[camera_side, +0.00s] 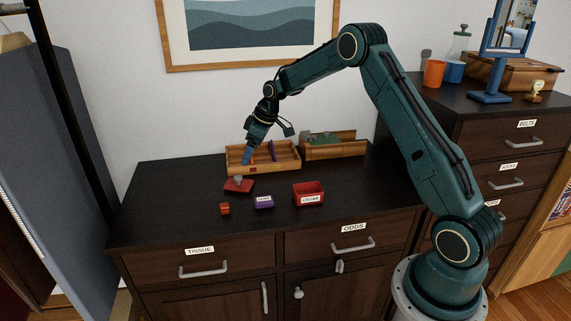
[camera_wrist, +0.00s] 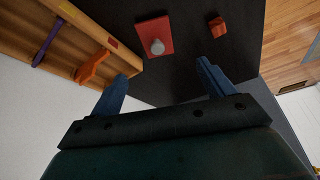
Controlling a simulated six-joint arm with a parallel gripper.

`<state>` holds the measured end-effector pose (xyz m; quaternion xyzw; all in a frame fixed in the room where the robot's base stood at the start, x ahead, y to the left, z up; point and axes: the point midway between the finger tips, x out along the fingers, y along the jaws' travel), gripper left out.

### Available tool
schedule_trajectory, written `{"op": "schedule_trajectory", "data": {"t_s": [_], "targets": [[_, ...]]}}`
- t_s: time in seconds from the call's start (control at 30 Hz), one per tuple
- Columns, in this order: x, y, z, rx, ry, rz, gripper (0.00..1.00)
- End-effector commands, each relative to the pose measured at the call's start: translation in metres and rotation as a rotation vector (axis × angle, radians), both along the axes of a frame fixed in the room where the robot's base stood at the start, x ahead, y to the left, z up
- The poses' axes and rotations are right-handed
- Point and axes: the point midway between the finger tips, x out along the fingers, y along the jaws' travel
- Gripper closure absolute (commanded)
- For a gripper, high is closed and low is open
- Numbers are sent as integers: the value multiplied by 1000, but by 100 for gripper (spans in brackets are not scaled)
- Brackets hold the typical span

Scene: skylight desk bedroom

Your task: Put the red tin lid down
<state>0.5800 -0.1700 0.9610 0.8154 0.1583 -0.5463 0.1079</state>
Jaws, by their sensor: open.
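The red tin lid (camera_side: 231,187) is a flat red square with a grey knob. It lies on the dark dresser top in front of the wooden tray, and it also shows in the wrist view (camera_wrist: 148,27), knob uppermost. My gripper (camera_side: 247,157) is open, its blue fingers above the tray's left end in the side view, behind the lid. In the wrist view my gripper (camera_wrist: 163,82) has its two fingers wide apart with nothing between them, and the lid lies beyond the fingertips, apart from them. An open red tin (camera_side: 309,192) with a white label stands to the right.
The wooden tray (camera_side: 285,167) holds an orange piece (camera_wrist: 92,66) and a purple piece (camera_wrist: 47,42). A second wooden box (camera_side: 330,153) stands behind right. A small orange-red block (camera_side: 225,208) and a labelled purple box (camera_side: 263,202) lie near the front. The left dresser top is clear.

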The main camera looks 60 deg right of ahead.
Motion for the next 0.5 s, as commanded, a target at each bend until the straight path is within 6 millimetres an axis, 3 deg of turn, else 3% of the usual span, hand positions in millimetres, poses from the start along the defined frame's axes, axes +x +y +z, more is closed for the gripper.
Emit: {"op": "schedule_trajectory", "data": {"t_s": [0.27,0.5], "targets": [[-26,31,60,-15,-6,-34,19],[-67,65,115,-27,-12,-80,19]]}}
